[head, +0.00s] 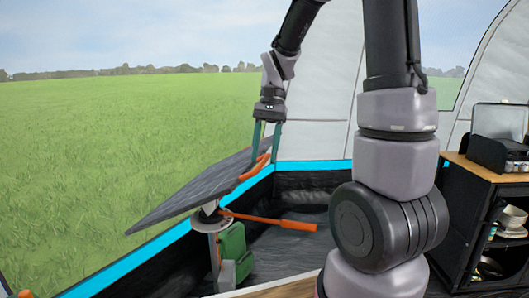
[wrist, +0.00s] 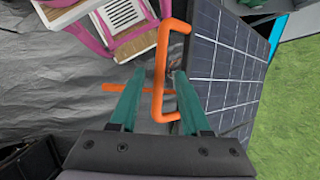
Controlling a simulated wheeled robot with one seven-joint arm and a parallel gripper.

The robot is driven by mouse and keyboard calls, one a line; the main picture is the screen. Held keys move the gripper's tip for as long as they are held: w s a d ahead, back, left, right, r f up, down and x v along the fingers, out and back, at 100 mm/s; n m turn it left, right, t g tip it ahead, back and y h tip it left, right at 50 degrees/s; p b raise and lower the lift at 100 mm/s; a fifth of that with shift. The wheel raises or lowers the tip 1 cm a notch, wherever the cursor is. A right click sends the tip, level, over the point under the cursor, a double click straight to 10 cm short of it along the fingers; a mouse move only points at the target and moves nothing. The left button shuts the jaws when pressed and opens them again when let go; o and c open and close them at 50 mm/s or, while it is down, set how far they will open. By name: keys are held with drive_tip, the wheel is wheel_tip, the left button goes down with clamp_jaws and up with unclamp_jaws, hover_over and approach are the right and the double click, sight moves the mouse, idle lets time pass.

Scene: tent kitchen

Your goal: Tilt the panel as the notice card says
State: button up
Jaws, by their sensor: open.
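The dark solar panel (head: 185,190) stands tilted on a stand at the tent's edge in the head view; its gridded face shows at the right of the wrist view (wrist: 225,70). An orange U-shaped handle (wrist: 158,60) sticks out from the panel's side; it also shows in the head view (head: 255,172). My gripper (head: 266,143) is above the panel's upper edge, pointing down, with green fingers. In the wrist view my gripper (wrist: 158,74) is open, with the handle's bar appearing between its fingertips; contact cannot be told. I see no notice card.
An orange lever (head: 275,220) extends right from the stand, below the handle. A green object (head: 232,242) is by the stand. A dark shelf unit (head: 462,220) with dishes stands at the right. Pink-and-white furniture (wrist: 115,22) is at the wrist view's top.

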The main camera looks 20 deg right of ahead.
clamp_jaws()
idle(1.5)
